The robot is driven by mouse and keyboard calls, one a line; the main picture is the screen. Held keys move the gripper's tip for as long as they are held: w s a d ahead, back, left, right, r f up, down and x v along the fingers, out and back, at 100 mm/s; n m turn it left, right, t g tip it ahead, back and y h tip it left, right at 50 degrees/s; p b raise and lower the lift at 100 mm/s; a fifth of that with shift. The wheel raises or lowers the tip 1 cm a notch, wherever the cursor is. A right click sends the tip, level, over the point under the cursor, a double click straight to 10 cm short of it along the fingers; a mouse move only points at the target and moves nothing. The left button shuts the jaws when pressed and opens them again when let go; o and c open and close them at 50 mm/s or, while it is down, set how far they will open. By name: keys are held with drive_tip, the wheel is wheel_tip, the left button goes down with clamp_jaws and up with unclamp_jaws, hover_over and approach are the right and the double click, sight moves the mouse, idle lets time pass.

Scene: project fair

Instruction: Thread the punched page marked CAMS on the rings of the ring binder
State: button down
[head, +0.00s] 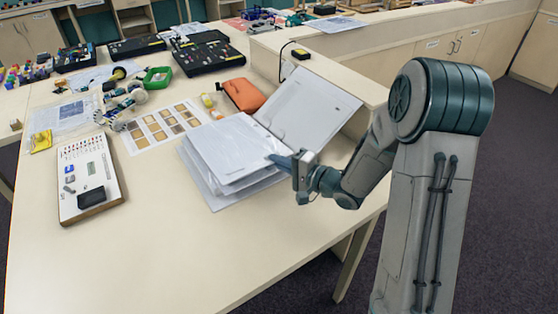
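The ring binder (308,107) lies open on the table, its light grey cover panel sloping up at the right against a raised ledge. A stack of white and clear pages (222,150) lies over its left part. The binder's rings are not clearly visible, and no CAMS marking can be read, so I cannot tell which sheet is the punched page. My gripper (278,160) is at the right edge of the top sheets, near the middle of the binder. Its fingertips overlap the sheets in the picture. Whether they hold a sheet is too small to tell.
An orange pouch (244,95) lies just behind the binder. A sheet of brown swatches (165,125) and a board with small parts (90,178) lie to the left. The table's front is clear.

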idle(0.4)
drive_tip(key=c, duration=1.6)
unclamp_jaws()
drive_tip(key=shift+o, duration=0.2)
drive_tip(key=shift+d, duration=0.1)
